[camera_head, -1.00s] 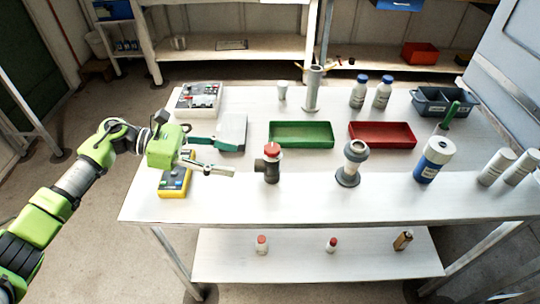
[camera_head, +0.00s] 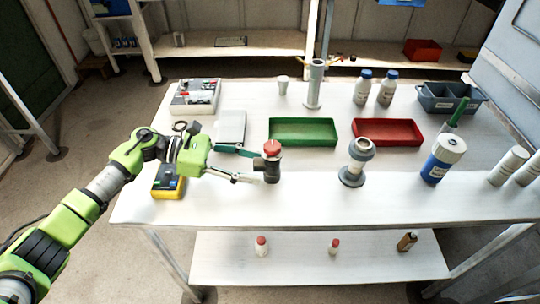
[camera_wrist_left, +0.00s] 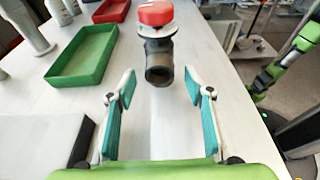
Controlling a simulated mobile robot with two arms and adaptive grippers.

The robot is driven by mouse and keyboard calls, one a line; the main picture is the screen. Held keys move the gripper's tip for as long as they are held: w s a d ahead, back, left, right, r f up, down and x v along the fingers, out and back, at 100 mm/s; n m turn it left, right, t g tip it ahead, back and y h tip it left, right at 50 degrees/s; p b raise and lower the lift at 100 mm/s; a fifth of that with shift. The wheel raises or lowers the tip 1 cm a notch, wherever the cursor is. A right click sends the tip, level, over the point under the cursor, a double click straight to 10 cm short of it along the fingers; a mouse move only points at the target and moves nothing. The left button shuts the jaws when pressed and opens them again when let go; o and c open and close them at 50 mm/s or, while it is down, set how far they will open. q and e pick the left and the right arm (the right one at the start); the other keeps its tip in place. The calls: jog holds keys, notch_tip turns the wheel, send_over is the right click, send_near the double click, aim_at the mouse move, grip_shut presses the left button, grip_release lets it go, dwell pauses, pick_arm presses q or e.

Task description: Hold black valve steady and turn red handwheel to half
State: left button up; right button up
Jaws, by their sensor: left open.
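The black valve (camera_head: 272,172) stands upright on the white table, with the red handwheel (camera_head: 272,148) on top of it. In the left wrist view the black valve (camera_wrist_left: 159,62) and red handwheel (camera_wrist_left: 156,14) are straight ahead, just beyond the fingertips. My left gripper (camera_head: 252,166) is open, its two fingers spread just left of the valve, one toward the back and one toward the front. In the left wrist view the gap between the fingers (camera_wrist_left: 160,88) is empty and lines up with the valve body. My right gripper is not visible in the head view.
A green tray (camera_head: 304,142) lies behind the valve and a red tray (camera_head: 387,142) to the right. A grey flanged fitting (camera_head: 352,176) stands to the right. A yellow meter (camera_head: 168,188) lies under my left arm. The table front between valve and fitting is clear.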

aim_at(264, 169)
pick_arm(q)
jog(key=shift+b+x, duration=0.4)
jog(key=shift+x, duration=0.4)
jog(key=shift+b+x, duration=0.5)
jog(key=shift+x, duration=0.6)
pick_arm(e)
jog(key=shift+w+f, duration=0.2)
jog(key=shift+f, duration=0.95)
pick_arm(q)
jog(key=c, duration=0.8)
jog(key=shift+c, duration=0.2)
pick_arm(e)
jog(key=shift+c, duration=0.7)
